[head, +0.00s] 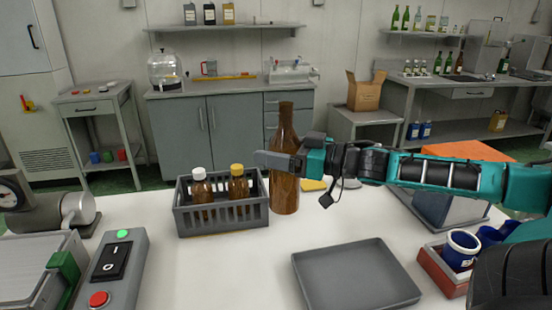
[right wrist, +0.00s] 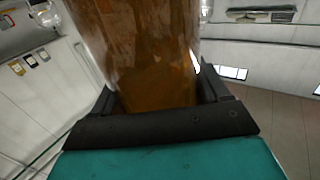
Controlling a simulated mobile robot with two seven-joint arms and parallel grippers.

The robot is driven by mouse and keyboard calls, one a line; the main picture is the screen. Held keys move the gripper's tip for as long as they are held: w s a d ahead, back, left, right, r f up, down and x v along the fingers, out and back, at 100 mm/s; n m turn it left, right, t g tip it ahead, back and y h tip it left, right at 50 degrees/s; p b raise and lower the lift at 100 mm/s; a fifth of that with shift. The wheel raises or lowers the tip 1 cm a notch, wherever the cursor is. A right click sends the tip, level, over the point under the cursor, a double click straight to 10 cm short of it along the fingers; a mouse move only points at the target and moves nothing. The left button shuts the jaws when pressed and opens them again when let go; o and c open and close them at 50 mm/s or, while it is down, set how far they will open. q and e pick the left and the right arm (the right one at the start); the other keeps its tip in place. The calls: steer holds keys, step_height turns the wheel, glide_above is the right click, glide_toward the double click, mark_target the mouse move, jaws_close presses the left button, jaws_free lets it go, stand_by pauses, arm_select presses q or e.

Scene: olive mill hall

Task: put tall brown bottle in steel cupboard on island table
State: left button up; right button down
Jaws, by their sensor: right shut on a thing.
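The tall brown bottle (head: 286,125) is upright on or just above the white island table (head: 240,270), right of the grey crate; I cannot tell whether its base touches. My right gripper (head: 272,160) is shut on its body. In the right wrist view the brown glass (right wrist: 140,50) fills the space between the dark fingers (right wrist: 160,105). A steel-grey box-like body with an orange top (head: 455,150) stands at the right, partly hidden behind my right arm; I cannot tell whether it is the cupboard. My left gripper is not in view.
The grey crate (head: 222,222) holds small brown bottles with white and yellow caps. A grey tray (head: 355,275) lies empty at front. A red-brown box with blue cups (head: 462,250) is at right.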

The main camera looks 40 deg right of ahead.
steer(key=shift+r, duration=3.3)
steer(key=shift+a, duration=0.1)
